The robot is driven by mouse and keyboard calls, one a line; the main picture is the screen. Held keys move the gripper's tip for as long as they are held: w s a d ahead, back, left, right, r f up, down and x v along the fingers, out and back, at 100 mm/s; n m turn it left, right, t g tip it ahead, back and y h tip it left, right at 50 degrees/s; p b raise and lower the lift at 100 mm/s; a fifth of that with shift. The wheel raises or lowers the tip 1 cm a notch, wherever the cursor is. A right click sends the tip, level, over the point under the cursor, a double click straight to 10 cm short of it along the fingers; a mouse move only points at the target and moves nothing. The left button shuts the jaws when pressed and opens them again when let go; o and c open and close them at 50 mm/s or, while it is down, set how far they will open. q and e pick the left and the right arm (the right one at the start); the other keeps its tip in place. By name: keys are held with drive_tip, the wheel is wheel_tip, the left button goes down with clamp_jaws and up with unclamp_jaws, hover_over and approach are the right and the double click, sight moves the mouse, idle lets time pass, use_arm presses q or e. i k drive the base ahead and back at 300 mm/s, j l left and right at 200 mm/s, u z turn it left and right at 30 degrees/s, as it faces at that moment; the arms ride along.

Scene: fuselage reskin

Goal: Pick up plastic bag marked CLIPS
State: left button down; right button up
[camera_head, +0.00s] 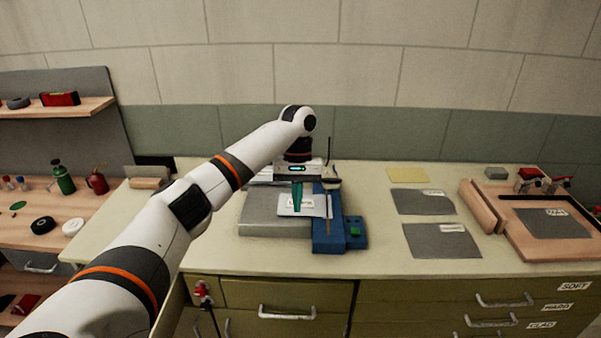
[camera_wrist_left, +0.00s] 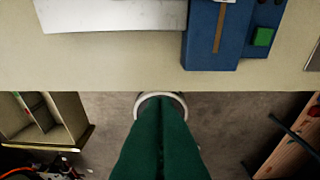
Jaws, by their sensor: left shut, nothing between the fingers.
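No lettering that I can read as CLIPS shows in either view. A flat pale piece with a white label (camera_head: 313,207) lies across the grey block (camera_head: 262,222) and the blue device (camera_head: 328,240); its print is too small to read, so I cannot tell if it is the bag. My left gripper (camera_head: 297,208) has green fingers, shut and empty, pointing down in front of this piece in the head view. In the left wrist view the shut fingers (camera_wrist_left: 160,112) show beyond the bench's front edge, over the floor. My right gripper is not in view.
The bench top (camera_head: 377,240) has free room right of the blue device. Dark grey sheets (camera_head: 440,243) with labels and a yellow sheet (camera_head: 408,174) lie there. A wooden frame (camera_head: 490,215) stands further right. A side shelf (camera_head: 60,205) with bottles is at left.

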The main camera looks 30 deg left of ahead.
sight(321, 205)
drive_tip(key=i+j, duration=0.75)
